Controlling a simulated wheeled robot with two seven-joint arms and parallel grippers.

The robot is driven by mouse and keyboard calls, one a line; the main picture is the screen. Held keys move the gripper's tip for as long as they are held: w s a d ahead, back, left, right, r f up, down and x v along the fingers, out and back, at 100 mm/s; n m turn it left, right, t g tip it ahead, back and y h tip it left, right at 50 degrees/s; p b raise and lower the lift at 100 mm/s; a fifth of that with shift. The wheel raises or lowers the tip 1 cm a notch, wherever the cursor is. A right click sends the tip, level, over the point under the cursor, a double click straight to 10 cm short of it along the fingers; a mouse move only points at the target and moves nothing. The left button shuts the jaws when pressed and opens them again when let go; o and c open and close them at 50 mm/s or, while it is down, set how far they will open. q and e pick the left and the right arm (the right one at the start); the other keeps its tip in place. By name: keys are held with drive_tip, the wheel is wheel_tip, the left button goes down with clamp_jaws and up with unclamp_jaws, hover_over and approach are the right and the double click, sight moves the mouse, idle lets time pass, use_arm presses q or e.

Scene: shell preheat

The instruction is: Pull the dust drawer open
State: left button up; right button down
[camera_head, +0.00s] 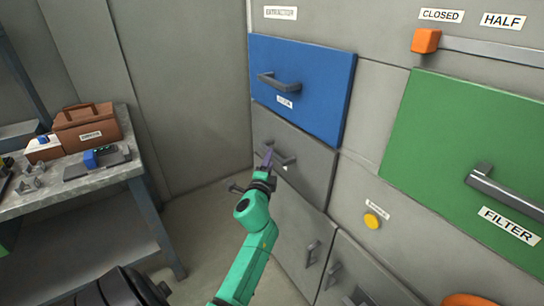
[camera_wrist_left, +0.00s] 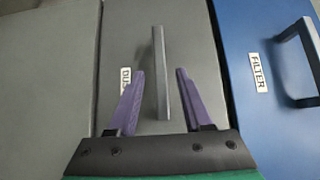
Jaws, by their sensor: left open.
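The dust drawer (camera_head: 315,160) is a grey front below a blue drawer in the head view. Its front looks flush with the cabinet. Its label (camera_wrist_left: 126,76) shows only "DU" in the left wrist view; a finger hides the rest. Its grey bar handle (camera_wrist_left: 157,50) lies between the purple fingers of my left gripper (camera_wrist_left: 160,71). The fingers are open, one on each side of the bar, with a visible gap to each. In the head view my left gripper (camera_head: 269,158) is at the handle (camera_head: 289,161) and partly covers it. My right gripper is not in view.
The blue drawer (camera_head: 320,85) with its own handle sits directly above. A green FILTER panel (camera_head: 450,140), an orange lever knob (camera_head: 425,41) and a yellow button (camera_head: 371,221) are to the right. A workbench (camera_head: 95,190) with a brown toolbox (camera_head: 88,130) stands at left.

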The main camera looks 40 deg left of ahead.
use_arm(q)
drive_tip(key=shift+x, duration=1.45)
drive_tip(key=shift+d, duration=0.1)
clamp_jaws()
